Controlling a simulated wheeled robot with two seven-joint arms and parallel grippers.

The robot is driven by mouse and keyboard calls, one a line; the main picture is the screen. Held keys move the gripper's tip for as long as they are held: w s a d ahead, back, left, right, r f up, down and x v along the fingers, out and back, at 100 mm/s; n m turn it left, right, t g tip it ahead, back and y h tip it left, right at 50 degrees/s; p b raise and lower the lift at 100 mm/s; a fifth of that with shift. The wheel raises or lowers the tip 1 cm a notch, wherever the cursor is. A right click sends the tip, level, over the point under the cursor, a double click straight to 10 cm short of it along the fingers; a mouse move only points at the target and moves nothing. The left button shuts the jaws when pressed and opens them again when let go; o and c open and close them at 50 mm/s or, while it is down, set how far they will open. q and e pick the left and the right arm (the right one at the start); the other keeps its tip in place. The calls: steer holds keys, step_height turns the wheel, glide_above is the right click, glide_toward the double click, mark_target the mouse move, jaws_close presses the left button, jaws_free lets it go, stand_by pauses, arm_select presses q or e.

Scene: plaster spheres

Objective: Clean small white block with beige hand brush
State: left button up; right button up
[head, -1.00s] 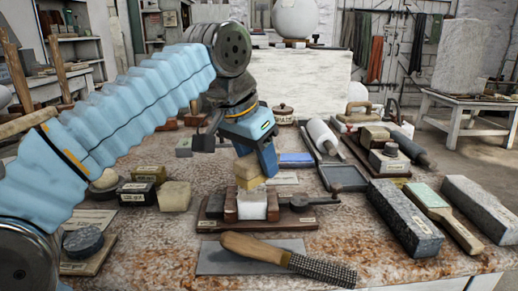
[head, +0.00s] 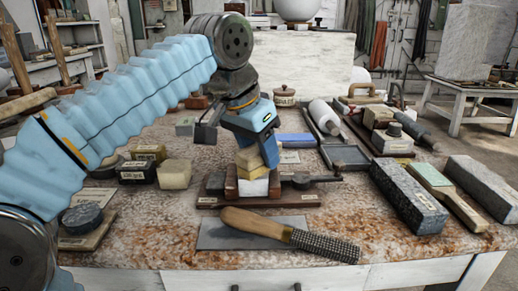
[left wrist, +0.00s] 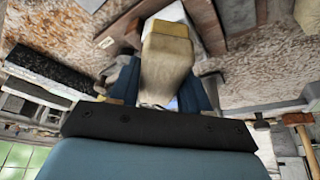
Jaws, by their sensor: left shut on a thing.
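My left gripper (head: 262,146) is shut on the beige hand brush (head: 249,160), a pale block-shaped brush. The brush is directly above the small white block (head: 254,188), its lower face at or very near the block's top; I cannot tell whether they touch. The white block sits between wooden jaws on a dark wooden holder (head: 215,202). In the left wrist view the brush (left wrist: 166,52) lies between the blue fingers and partly hides the white block (left wrist: 205,22). My right gripper is not in view.
A wooden-handled rasp (head: 300,238) lies on a grey sheet (head: 215,235) in front of the holder. A cream block (head: 175,174) and a dark box (head: 136,171) stand to the left. A grey stone bar (head: 408,198) and a green-topped brush (head: 445,190) lie right.

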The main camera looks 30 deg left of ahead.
arm_select(q)
steer(key=shift+f, duration=0.35)
steer(key=shift+w+d+r+p, duration=0.1)
steer(key=shift+w+r+p, duration=0.1)
steer(key=shift+w+p, duration=0.15)
steer(key=shift+w+d+f, duration=0.15)
steer(key=shift+w, duration=0.6)
steer(key=shift+s, duration=0.15)
